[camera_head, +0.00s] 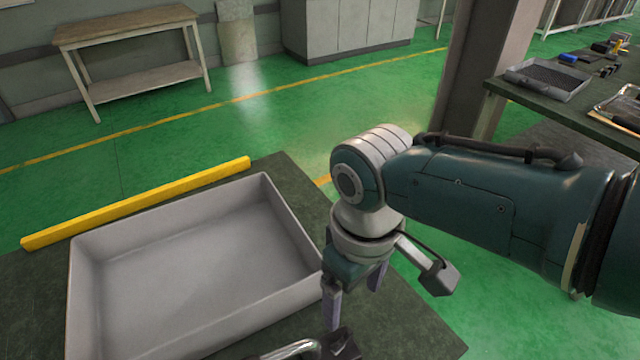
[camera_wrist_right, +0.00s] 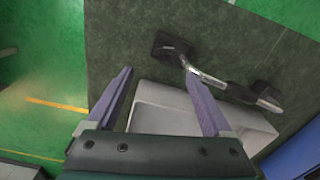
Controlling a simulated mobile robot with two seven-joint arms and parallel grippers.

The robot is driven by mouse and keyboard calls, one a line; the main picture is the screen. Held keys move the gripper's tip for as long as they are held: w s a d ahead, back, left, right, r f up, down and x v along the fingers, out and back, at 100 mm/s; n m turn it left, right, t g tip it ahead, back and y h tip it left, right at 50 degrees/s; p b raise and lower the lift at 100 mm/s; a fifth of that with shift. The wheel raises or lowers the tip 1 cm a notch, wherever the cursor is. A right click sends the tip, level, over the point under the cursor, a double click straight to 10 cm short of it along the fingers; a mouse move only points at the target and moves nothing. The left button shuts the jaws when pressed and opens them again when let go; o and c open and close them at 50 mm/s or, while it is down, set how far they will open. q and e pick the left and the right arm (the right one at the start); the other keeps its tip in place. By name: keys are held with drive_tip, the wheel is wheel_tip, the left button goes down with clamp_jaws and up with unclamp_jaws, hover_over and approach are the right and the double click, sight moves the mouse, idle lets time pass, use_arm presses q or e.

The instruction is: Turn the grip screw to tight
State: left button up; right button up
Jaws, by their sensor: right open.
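My right gripper (camera_head: 354,306) points down over the bench, beside the right wall of the grey tray. In the right wrist view its two fingers (camera_wrist_right: 158,72) are spread apart with nothing between them. A black block (camera_wrist_right: 172,46) sits on the bench just beyond the fingertips. A bent metal rod (camera_wrist_right: 205,77) runs from it behind the right finger to a dark handle-like part (camera_wrist_right: 255,98). I cannot tell which part is the grip screw. In the head view the rod (camera_head: 290,349) and block (camera_head: 342,345) are cut off at the bottom edge. My left gripper is out of view.
The empty grey tray (camera_head: 270,200) takes up much of the dark bench (camera_head: 410,335). A yellow bar (camera_head: 140,203) lies along the bench's far edge. Green floor lies between.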

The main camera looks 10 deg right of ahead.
wheel_tip(320, 180, up, 10)
drive_tip(key=p, duration=0.4)
